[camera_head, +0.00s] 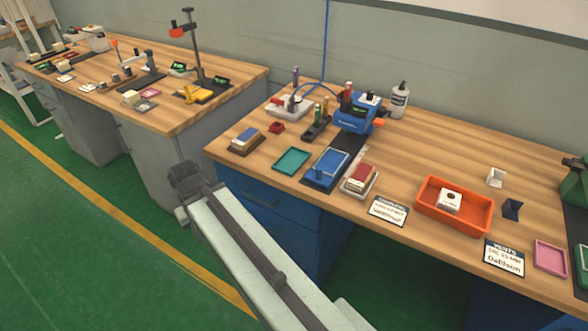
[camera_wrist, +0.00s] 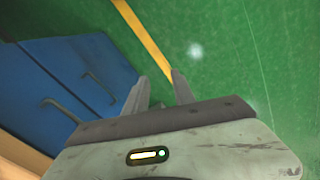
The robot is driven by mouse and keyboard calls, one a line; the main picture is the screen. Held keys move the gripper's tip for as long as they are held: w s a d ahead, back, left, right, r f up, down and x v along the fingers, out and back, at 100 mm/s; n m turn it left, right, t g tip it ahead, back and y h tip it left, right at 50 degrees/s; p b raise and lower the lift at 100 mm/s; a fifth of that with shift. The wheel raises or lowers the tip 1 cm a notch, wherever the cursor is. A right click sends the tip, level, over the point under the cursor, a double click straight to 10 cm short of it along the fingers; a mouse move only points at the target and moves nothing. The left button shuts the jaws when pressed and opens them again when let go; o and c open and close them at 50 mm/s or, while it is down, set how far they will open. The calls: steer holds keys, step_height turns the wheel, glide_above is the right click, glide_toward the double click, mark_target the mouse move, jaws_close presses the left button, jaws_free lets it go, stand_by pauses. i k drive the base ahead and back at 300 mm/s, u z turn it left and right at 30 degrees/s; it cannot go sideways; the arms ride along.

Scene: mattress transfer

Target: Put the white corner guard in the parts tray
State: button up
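A small white angular piece, which looks like the white corner guard (camera_head: 495,177), stands on the right part of the wooden bench. A dark blue piece of similar shape (camera_head: 512,209) is just in front of it. An orange tray (camera_head: 430,201), which may be the parts tray, lies to their left with a white block (camera_head: 449,200) in it. My gripper (camera_head: 185,173) is off the bench's left end, far from the guard. In the wrist view its two fingers (camera_wrist: 159,88) are apart, with only green floor and a yellow line between them.
The bench (camera_head: 420,155) also holds a teal tray (camera_head: 291,161), a blue tray (camera_head: 326,168), a pink tray (camera_head: 550,257), label cards (camera_head: 388,211) and a blue machine (camera_head: 357,112). Blue drawers (camera_wrist: 75,75) are below. A second bench (camera_head: 160,112) stands at the left.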

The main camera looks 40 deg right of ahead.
mark_target(466, 217)
steer(key=z, duration=0.7)
steer(key=k, duration=0.6)
steer(key=z, duration=0.45)
